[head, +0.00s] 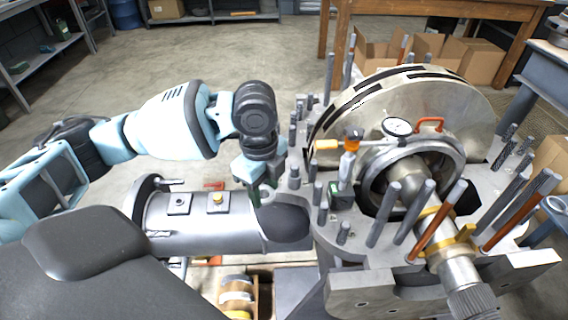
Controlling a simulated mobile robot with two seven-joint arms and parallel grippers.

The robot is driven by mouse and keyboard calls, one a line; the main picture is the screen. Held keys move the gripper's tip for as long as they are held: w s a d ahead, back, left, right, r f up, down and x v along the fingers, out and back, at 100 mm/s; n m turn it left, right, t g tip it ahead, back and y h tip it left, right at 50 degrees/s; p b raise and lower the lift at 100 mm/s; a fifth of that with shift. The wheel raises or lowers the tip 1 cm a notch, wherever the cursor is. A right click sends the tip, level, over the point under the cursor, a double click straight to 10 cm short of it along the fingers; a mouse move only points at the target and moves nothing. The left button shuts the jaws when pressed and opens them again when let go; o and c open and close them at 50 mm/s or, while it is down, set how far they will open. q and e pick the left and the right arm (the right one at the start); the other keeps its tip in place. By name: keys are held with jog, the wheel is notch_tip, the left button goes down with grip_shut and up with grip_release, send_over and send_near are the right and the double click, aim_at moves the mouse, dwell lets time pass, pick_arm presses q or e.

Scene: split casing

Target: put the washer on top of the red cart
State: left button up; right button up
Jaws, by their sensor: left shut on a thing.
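My left gripper (262,194) points down at the left edge of the metal casing, just above the right end of the grey pipe section. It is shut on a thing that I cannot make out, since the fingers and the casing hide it. I cannot pick out the washer for certain. No red cart shows clearly. Small red patches show behind the pipe (213,185) and below it (215,260), but I cannot tell what they belong to. My right gripper is not in view.
The open casing (345,285) holds a large disc (455,105) and a shaft, with several upright studs around it. Cardboard boxes (480,62) lie at the back right. Floor is clear behind my left arm.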

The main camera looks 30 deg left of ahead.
pick_arm(q)
jog(key=d+n, duration=0.1)
jog(key=n, duration=0.1)
jog(key=d+r+n, duration=0.1)
jog(key=n, duration=0.1)
jog(key=shift+r, duration=0.1)
jog(key=d+r+n, duration=0.1)
jog(key=n, duration=0.3)
jog(key=d+r+n, duration=0.1)
jog(key=d+n, duration=0.1)
jog(key=n, duration=0.3)
jog(key=s+d+r+n, duration=0.1)
jog(key=n, duration=0.4)
jog(key=shift+d, duration=0.25)
